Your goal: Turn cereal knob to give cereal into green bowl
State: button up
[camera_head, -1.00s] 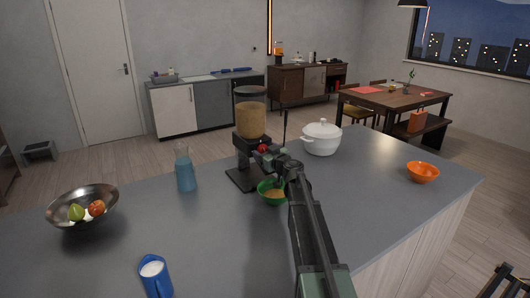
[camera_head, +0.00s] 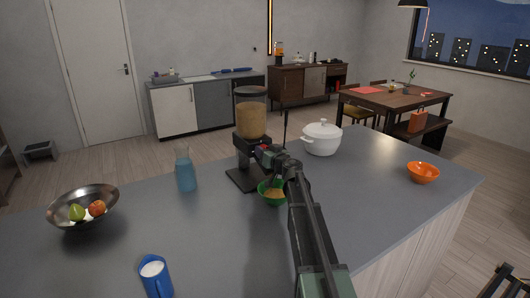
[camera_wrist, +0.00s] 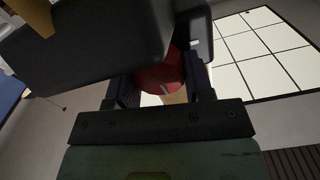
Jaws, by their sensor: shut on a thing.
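The cereal dispenser (camera_head: 251,114) stands on the grey counter, its clear hopper holding tan cereal. Its red knob (camera_wrist: 160,76) sits between the fingers of my gripper (camera_wrist: 165,84) in the wrist view. My gripper is shut on the knob and also shows at the dispenser's front in the head view (camera_head: 268,156). The knob is mostly hidden there. The green bowl (camera_head: 265,196) sits on the counter below the spout, partly behind my arm. Tan cereal (camera_head: 272,193) shows inside it.
A blue bottle (camera_head: 186,170) stands left of the dispenser, a white pot (camera_head: 321,140) to its right. The counter (camera_head: 225,235) is clear left of my arm.

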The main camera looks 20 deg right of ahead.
jog(key=shift+m, duration=0.4)
jog(key=o, duration=0.9)
jog(key=s, duration=0.7)
jog(key=s+d, duration=0.1)
jog(key=s, duration=0.2)
jog(key=shift+s+d, duration=0.1)
jog(key=shift+s, duration=0.3)
